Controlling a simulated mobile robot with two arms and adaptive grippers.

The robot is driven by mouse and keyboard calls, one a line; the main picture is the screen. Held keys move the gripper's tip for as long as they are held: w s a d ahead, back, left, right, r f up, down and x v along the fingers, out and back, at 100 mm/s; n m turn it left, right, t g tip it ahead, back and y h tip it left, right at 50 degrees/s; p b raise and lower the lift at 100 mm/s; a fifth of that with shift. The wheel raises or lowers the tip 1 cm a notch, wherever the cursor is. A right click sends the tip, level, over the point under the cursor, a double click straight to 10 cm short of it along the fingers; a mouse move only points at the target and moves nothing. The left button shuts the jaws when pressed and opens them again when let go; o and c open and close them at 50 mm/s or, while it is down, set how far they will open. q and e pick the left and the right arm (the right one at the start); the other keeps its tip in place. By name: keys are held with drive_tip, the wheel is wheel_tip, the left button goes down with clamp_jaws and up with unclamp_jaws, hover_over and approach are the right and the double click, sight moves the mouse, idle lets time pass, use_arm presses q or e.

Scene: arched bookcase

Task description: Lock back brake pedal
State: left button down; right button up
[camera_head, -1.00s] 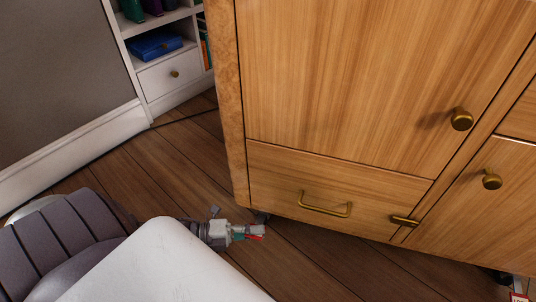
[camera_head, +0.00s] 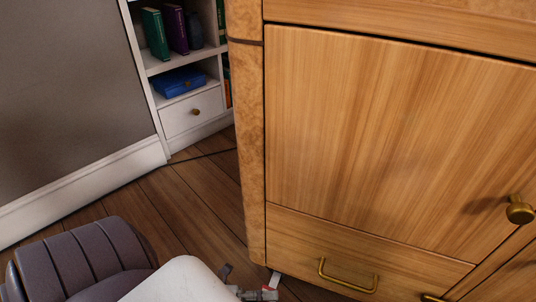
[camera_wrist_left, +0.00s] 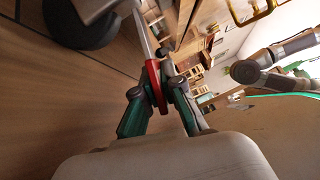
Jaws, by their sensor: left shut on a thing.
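The back brake pedal, a red lever (camera_wrist_left: 155,82), shows in the left wrist view between the fingers of my left gripper (camera_wrist_left: 161,78). The gripper is shut on it. A dark caster wheel (camera_wrist_left: 75,22) is close by at the upper left. In the head view my left gripper (camera_head: 257,293) is at the bottom edge, by the lower left corner of the wooden cabinet (camera_head: 365,150), mostly cut off by the frame. My right gripper is not in view.
The cabinet has a brass drawer handle (camera_head: 347,277) and a round brass knob (camera_head: 519,210). A white bookcase (camera_head: 192,112) with books stands behind at the left. Bare wooden floor (camera_head: 190,205) lies between bookcase and cabinet.

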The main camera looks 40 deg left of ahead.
use_arm(q)
drive_tip(key=c, duration=1.3)
unclamp_jaws()
drive_tip(key=v, duration=1)
drive_tip(key=shift+s+a, duration=0.2)
drive_tip(key=shift+a, duration=0.05)
drive_tip(key=shift+s+a, duration=0.5)
